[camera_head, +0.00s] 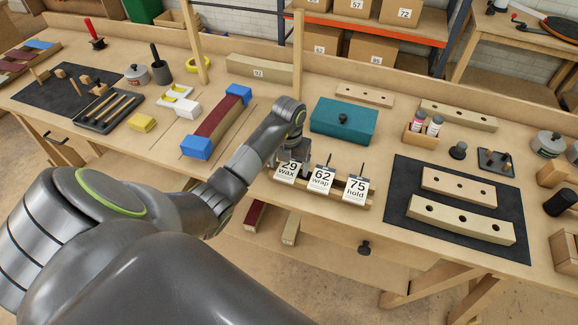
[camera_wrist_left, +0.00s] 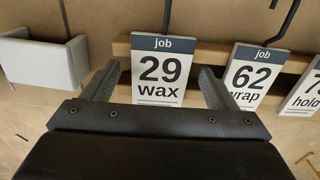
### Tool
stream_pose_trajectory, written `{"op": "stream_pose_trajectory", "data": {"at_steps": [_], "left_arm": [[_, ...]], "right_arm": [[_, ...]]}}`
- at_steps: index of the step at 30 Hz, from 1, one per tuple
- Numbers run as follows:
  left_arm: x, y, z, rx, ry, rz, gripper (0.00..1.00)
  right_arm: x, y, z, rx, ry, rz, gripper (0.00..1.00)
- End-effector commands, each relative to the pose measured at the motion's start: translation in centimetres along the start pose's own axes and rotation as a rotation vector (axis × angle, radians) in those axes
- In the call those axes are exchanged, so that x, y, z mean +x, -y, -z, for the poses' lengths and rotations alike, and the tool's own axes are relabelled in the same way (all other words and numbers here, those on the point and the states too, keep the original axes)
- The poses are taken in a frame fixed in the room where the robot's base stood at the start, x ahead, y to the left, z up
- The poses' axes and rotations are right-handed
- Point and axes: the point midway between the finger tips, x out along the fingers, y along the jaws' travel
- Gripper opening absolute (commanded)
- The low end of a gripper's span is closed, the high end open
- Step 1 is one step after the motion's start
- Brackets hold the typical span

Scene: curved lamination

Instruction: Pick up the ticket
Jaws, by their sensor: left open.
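Three white job tickets hang from hooks on a wooden rail at the bench's front edge: the "29 wax" ticket (camera_head: 287,172), the "62 wrap" ticket (camera_head: 321,180) and the "75 hold" ticket (camera_head: 356,190). In the left wrist view the "29 wax" ticket (camera_wrist_left: 160,72) shows between the open fingers of my left gripper (camera_wrist_left: 157,88), beyond their tips. The "62 wrap" ticket (camera_wrist_left: 246,76) is just right of the right finger, and the "75 hold" ticket (camera_wrist_left: 303,95) is cut by the frame edge. In the head view my left gripper (camera_head: 289,156) is at the "29 wax" ticket, its fingers mostly hidden.
A teal box (camera_head: 343,122) stands behind the rail. A dark mat (camera_head: 400,200) with drilled wooden bars lies to the right. A clamped strip with blue ends (camera_head: 215,123) lies left of my arm. A drawer knob (camera_head: 364,247) sticks out below the tickets.

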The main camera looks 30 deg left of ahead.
Motion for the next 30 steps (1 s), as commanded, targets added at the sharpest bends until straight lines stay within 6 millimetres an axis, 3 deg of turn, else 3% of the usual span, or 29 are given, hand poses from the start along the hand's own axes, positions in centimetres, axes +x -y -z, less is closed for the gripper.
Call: {"op": "stream_pose_trajectory", "data": {"at_steps": [5,16,24,30], "left_arm": [[0.0,0.0,0.0,0.000,0.001,0.000,0.79],[0.0,0.0,0.0,0.000,0.001,0.000,0.32],[-0.4,0.0,-0.1,0.000,0.003,0.000,0.32],[-3.5,0.0,-0.2,0.002,0.008,0.000,0.32]], "right_arm": [[0.0,0.0,0.0,0.000,0.000,0.000,1.00],[0.0,0.0,0.0,0.000,0.000,0.000,1.00],[0.1,0.1,0.0,0.000,0.000,0.001,1.00],[0.8,0.2,-0.1,0.001,0.000,0.002,1.00]]}}
